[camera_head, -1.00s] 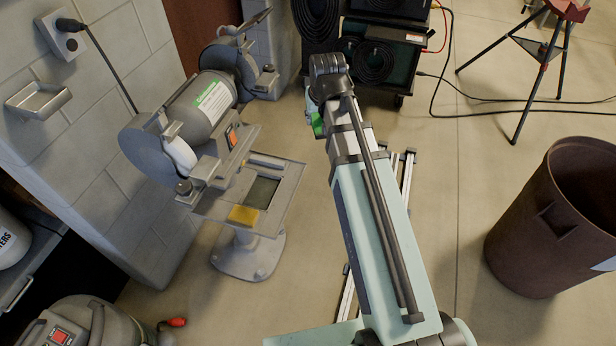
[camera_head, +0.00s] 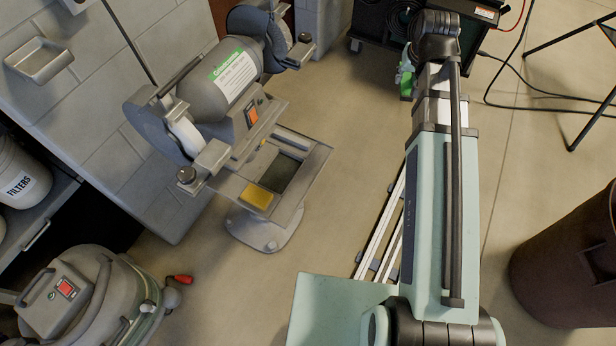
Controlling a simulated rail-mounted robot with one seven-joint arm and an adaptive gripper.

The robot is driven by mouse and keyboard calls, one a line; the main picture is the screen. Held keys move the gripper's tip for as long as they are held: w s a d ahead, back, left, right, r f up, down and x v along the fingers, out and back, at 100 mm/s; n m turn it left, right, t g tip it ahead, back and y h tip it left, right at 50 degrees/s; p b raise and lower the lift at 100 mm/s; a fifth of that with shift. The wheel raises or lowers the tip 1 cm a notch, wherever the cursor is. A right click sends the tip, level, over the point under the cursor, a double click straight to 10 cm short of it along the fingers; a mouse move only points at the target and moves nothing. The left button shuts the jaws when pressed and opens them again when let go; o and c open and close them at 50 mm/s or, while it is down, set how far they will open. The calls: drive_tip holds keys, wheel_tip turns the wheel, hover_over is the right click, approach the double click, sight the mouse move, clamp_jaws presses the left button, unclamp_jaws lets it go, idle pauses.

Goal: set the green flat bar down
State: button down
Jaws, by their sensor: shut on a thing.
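My arm reaches away from me in the right half of the view, and its dark far end is near the top edge. A small piece of bright green, which I take to be part of the green flat bar (camera_head: 406,88), shows just left of that far end. My gripper (camera_head: 405,66) is there too, mostly hidden behind my arm, and it is shut on the bar. The fingertips and most of the bar are hidden. The bar's tilt and its height above the floor cannot be told.
A bench grinder (camera_head: 228,85) on a pedestal stands left of my arm, with a yellow block (camera_head: 257,198) on its tray. A vacuum (camera_head: 85,295) is at lower left. A brown bin (camera_head: 570,265) is at right. A dark cart (camera_head: 372,25) stands behind my arm's end.

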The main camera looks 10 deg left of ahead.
drive_tip(key=s+a+f+n+y+b, duration=0.15)
drive_tip(key=a+f+b, duration=0.4)
drive_tip(key=a, duration=0.55)
drive_tip(key=n+g+b, duration=0.6)
drive_tip(key=n+g, duration=0.3)
drive_tip(key=n, duration=2.1)
hover_over(294, 196)
drive_tip(key=w, duration=0.1)
wheel_tip(294, 196, down, 10)
wheel_tip(294, 196, down, 20)
drive_tip(key=shift+w+d+r, duration=0.1)
drive_tip(key=shift+r, duration=0.15)
drive_tip(key=c, duration=0.8)
unclamp_jaws()
drive_tip(key=shift+f, duration=0.1)
